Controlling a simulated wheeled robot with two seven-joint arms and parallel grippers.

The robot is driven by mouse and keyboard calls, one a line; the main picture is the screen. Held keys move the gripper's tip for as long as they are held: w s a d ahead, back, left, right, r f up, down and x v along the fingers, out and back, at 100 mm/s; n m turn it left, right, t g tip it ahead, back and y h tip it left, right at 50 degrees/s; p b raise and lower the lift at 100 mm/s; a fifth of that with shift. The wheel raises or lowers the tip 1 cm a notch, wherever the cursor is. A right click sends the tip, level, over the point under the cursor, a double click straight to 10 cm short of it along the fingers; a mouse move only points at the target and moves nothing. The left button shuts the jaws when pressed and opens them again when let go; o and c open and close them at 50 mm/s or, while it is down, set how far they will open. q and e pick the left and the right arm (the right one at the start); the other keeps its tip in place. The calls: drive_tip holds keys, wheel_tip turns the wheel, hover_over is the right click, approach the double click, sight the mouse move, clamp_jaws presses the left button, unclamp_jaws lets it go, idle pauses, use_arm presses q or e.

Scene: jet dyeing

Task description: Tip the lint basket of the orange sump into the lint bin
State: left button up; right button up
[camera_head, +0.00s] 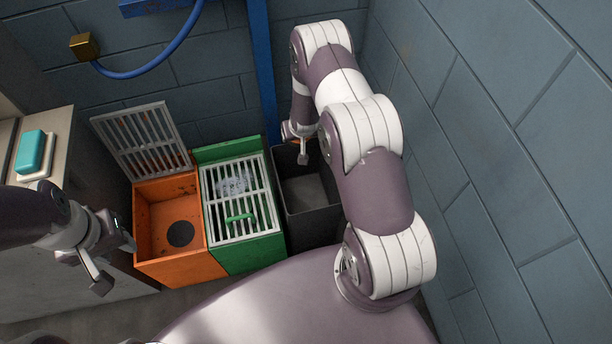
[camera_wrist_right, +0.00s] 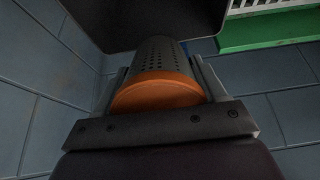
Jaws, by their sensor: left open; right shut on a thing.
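The lint basket (camera_wrist_right: 160,62) is a dark grey perforated cylinder with an orange end (camera_wrist_right: 158,92). My right gripper (camera_wrist_right: 158,85) is shut on it, a finger on each side. In the head view my right gripper (camera_head: 302,150) is over the back of the dark grey lint bin (camera_head: 312,232); the basket is mostly hidden there. The bin also shows at the top of the wrist view (camera_wrist_right: 140,14). The orange sump (camera_head: 182,271) is open, with a dark round hole (camera_head: 180,234) in its floor. My left gripper (camera_head: 114,262) is open and empty, at the sump's front left.
The orange sump's grate (camera_head: 140,140) stands raised against the wall. A green sump (camera_head: 250,256) with a closed white grate and green handle stands between the orange sump and the bin. A teal block (camera_head: 31,152) lies on the left counter. The block wall is close on the right.

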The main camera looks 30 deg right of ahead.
drive_tip(key=shift+s+a+t, duration=0.1)
drive_tip(key=shift+s+t, duration=0.15)
drive_tip(key=shift+t, duration=0.05)
drive_tip(key=shift+s+a+f+t+b, duration=0.1)
drive_tip(key=shift+s+f+t+b, duration=0.35)
drive_tip(key=shift+t+b, duration=0.15)
drive_tip(key=shift+s+r+t+h+b, duration=0.2)
drive_tip(key=shift+r+t+h+b, duration=0.2)
drive_tip(key=shift+t, duration=0.5)
drive_tip(key=shift+f+t+b, duration=0.4)
drive_tip(key=shift+t+b, duration=0.3)
drive_tip(key=shift+b, duration=0.55)
drive_tip(key=shift+r, duration=0.1)
drive_tip(key=shift+r+t+h+b, duration=0.2)
drive_tip(key=shift+t+h+b, duration=0.1)
drive_tip(key=shift+t, duration=0.2)
drive_tip(key=shift+r+t+b, duration=0.35)
drive_tip(key=shift+t, duration=0.15)
drive_tip(key=shift+f+b, duration=0.15)
drive_tip(key=shift+b, duration=0.2)
drive_tip(key=shift+f+t+h+b, duration=0.3)
drive_tip(key=shift+t+b, duration=0.5)
drive_tip(key=shift+b, duration=0.3)
